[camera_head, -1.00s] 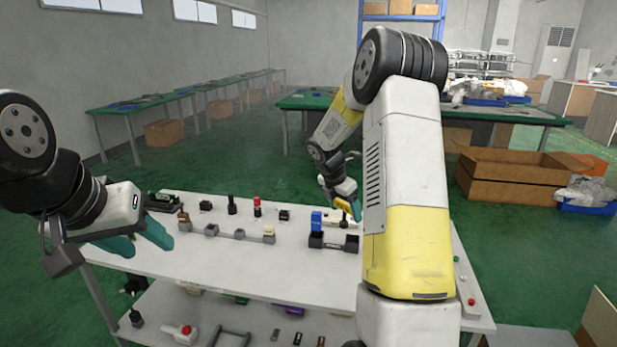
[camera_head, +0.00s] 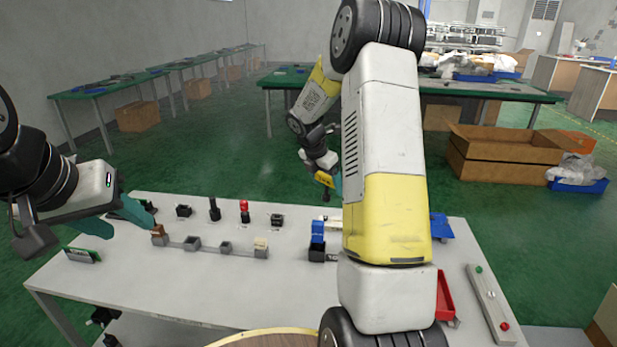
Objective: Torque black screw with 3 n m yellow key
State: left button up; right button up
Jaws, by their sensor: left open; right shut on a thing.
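My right gripper (camera_head: 328,181) is shut on a small yellow key (camera_head: 325,180) with a dark shaft pointing down. It is in the air near the table's far edge, above and behind a blue block (camera_head: 317,232) in a black holder. My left gripper (camera_head: 122,217) has teal fingers. It is open and empty over the table's left side, near a brown block (camera_head: 158,235). Several small dark fixtures stand along the back row, including an upright black one (camera_head: 214,210). I cannot tell which part is the black screw.
The white table (camera_head: 190,285) has a clear front half. A red-topped fixture (camera_head: 244,210) and grey holders (camera_head: 192,243) stand on it. A red tray (camera_head: 446,300) and a strip with coloured buttons (camera_head: 490,300) are at right. My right arm hides part of the table.

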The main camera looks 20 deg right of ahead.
aim_at(325, 195)
jog(key=shift+f, duration=2.7)
jog(key=o, duration=0.5)
jog(key=c, duration=1)
jog(key=shift+f, duration=0.25)
